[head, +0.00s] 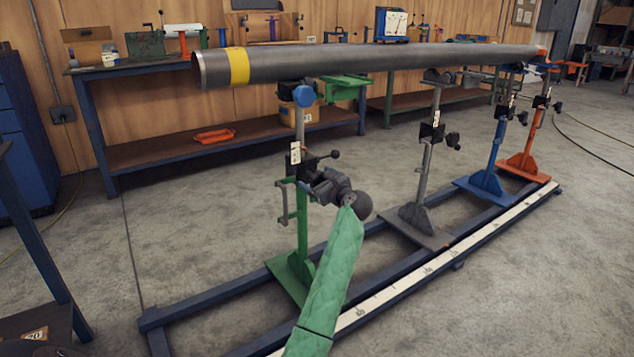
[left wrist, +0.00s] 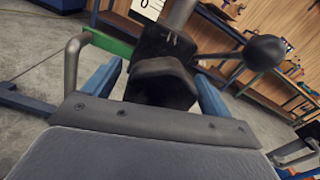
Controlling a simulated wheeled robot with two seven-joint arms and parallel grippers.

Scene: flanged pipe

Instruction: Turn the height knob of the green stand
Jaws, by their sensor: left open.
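The green stand (head: 302,220) stands upright under the near end of the grey pipe (head: 380,60). It has a black clamp (head: 306,162) on its post, with a ball-ended lever (head: 335,153) at the right. My left gripper (head: 316,178) is at the clamp, its details small in the head view. In the left wrist view, my left gripper's blue fingers (left wrist: 158,88) are apart, one on each side of a black knob (left wrist: 160,80). I cannot tell whether they touch it. The ball lever (left wrist: 265,52) is right of the fingers. My right gripper is not in view.
Grey (head: 418,225), blue (head: 485,183) and orange (head: 524,165) stands support the pipe farther back. A blue rail frame (head: 215,305) with a white scale strip (head: 400,289) lies on the floor. A bent handle (left wrist: 72,60) is left of the fingers.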

